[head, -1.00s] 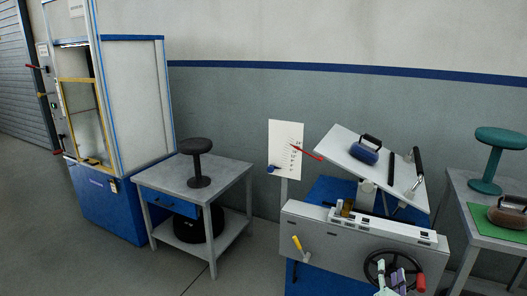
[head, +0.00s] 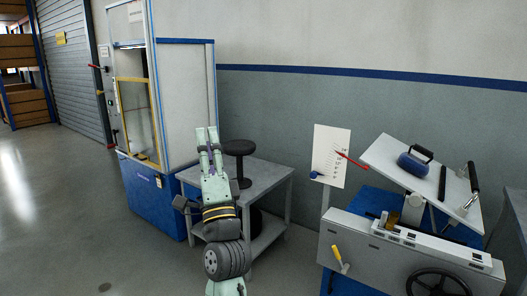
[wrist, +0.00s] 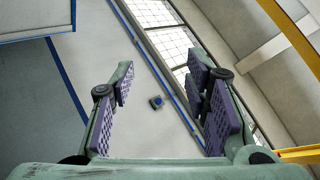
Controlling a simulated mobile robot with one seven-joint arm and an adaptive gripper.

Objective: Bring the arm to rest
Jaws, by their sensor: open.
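My gripper (head: 207,140) is raised in the head view, pointing upward in front of the grey table and the blue-framed cabinet. Its fingers stand apart with nothing between them. In the wrist view my gripper (wrist: 160,105) also shows open and empty, with purple pads on both fingers. Beyond the fingers are the wall, a window and the ceiling. My arm's lower links rise from the bottom edge of the head view.
The cabinet (head: 185,100) is behind. The test machine (head: 385,255) with its tilted white board (head: 405,150) is at right. Open floor (head: 60,200) lies at left.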

